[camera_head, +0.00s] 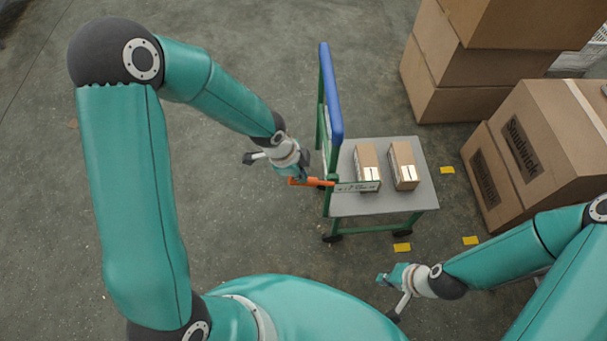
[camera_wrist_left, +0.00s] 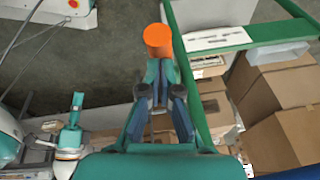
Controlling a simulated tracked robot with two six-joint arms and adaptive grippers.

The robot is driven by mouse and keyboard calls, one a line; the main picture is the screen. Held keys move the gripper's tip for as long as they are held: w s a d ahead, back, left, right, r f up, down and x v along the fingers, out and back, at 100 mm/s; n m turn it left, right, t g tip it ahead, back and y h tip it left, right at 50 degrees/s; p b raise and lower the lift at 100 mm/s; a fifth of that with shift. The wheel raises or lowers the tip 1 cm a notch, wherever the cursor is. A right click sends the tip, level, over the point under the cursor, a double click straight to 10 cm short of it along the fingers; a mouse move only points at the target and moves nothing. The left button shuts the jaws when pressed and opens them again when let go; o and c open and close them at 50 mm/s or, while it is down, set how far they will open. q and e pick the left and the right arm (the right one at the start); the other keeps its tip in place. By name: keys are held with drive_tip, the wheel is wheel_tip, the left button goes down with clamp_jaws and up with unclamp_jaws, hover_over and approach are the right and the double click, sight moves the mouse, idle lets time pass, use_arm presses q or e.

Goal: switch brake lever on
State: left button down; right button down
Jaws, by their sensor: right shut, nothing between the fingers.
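The brake lever (camera_head: 318,183) is an orange bar at the near left corner of the cart (camera_head: 375,205), sticking out to the left. Its round orange end also shows in the left wrist view (camera_wrist_left: 157,40). My left gripper (camera_head: 303,177) is right at the lever. In the left wrist view its fingertips (camera_wrist_left: 160,72) are close together, just below the orange end. Whether they touch or hold the lever is hidden. My right gripper (camera_head: 383,279) is shut and empty, below the cart and away from it.
The cart has a blue-topped handle (camera_head: 331,90) on its left side and carries two small boxes (camera_head: 367,163), (camera_head: 403,163). Large cartons (camera_head: 540,140) stand on the right. Yellow marks (camera_head: 402,247) lie on the floor. The floor left of the cart is clear.

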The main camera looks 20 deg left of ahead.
use_arm(q)
drive_tip(key=shift+s+a+f+g, duration=0.25)
drive_tip(key=shift+s+f+g, duration=0.05)
drive_tip(key=shift+s+f, duration=0.35)
drive_tip(key=shift+w, duration=0.1)
wheel_tip(320, 180, up, 5)
drive_tip(key=d+p, duration=0.2)
drive_tip(key=s+a+r+p, duration=0.1)
drive_tip(key=s+a+r, duration=0.2)
drive_tip(key=a+r, duration=0.2)
drive_tip(key=a, duration=0.2)
drive_tip(key=shift+a, duration=0.3)
drive_tip(key=shift+s, duration=0.1)
